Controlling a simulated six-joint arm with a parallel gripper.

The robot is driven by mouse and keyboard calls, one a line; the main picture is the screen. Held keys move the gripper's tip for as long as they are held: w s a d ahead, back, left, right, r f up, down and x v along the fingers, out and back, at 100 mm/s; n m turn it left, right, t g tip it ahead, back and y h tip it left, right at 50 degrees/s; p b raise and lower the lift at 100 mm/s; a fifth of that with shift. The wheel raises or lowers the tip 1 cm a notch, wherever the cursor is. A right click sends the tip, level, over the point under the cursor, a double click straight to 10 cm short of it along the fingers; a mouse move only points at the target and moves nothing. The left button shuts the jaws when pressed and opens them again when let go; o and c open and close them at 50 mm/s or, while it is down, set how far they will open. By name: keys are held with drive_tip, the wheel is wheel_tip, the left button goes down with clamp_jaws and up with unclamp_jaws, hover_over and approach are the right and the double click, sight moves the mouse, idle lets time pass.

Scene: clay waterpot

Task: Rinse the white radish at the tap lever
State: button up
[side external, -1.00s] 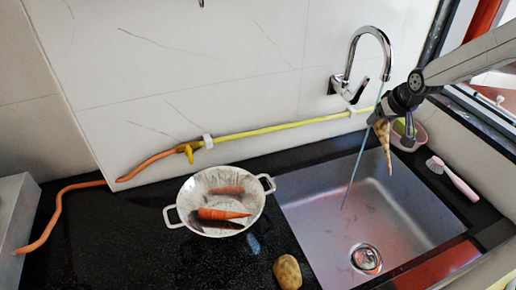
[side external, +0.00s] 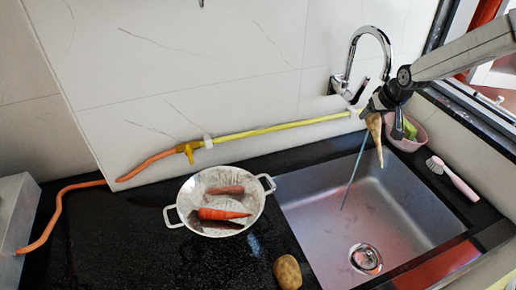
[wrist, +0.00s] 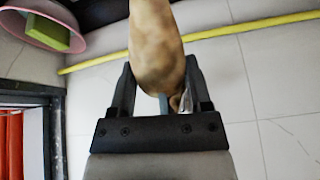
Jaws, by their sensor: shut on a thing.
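The white radish (side external: 376,128) is a pale brown, tapering root. It hangs tip down above the back of the sink (side external: 310,205). My gripper (side external: 379,106) is shut on its thick upper end. In the wrist view the radish (wrist: 155,40) stands between the two fingers, and its far end is out of frame. The chrome tap (side external: 372,34) arches from the wall, with its lever (side external: 360,92) just left of my gripper. A thin blue water stream (side external: 353,172) slants down into the sink. Its upper part is hidden by the radish and gripper, so contact cannot be told.
A white colander (side external: 180,215) with carrots (side external: 222,214) stands left of the sink. A potato (side external: 288,272) lies near the front edge. A pink bowl (side external: 412,142) with a green-yellow sponge (side external: 408,128) and a brush (side external: 452,178) are right. A yellow pipe (side external: 280,126) runs along the wall.

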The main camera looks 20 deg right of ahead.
sight(378, 137)
drive_tip(key=shift+d, duration=0.2)
drive_tip(key=shift+d, duration=0.3)
drive_tip(key=shift+d, duration=0.1)
idle(0.3)
drive_tip(key=shift+a, duration=0.25)
drive_tip(key=shift+a, duration=0.3)
idle(0.4)
idle(0.3)
drive_tip(key=s, duration=0.8)
drive_tip(key=shift+a, duration=0.3)
idle(0.5)
